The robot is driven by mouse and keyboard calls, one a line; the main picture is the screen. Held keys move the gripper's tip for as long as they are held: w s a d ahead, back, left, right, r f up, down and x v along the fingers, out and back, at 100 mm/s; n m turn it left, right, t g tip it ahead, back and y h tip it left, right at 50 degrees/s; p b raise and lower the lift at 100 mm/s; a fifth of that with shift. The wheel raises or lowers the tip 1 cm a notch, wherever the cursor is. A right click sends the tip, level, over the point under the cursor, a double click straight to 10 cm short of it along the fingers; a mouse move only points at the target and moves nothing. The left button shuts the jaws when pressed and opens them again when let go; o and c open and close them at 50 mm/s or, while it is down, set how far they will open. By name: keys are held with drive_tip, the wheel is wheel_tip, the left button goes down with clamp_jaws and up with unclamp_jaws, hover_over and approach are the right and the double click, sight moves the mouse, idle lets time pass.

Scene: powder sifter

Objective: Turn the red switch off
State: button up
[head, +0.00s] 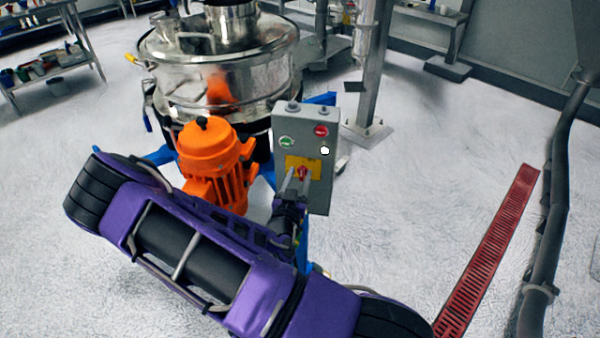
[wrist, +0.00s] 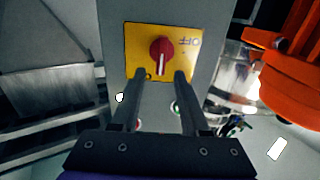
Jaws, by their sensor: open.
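The red switch (wrist: 161,50) is a round rotary knob with a white mark pointing down in the wrist view. It sits on a yellow plate (wrist: 134,40) on the grey control box (head: 318,190). "OFF" shows upside down on the plate, right of the knob. In the head view the red switch (head: 303,172) is partly covered by my fingers. My gripper (wrist: 161,74) is open, its two fingertips on either side of the knob's lower end in the wrist view. It also shows in the head view (head: 296,181). I cannot tell whether the tips touch the plate.
A red button (head: 321,130) and a green button (head: 287,142) are on the box above the plate. An orange motor (head: 212,160) stands close left of the box, before the steel sifter (head: 220,65). Floor right of the box is clear up to a red grate (head: 490,255).

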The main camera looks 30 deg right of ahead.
drive_tip(key=shift+w+d, duration=0.45)
drive_tip(key=shift+w, duration=0.1)
clamp_jaws()
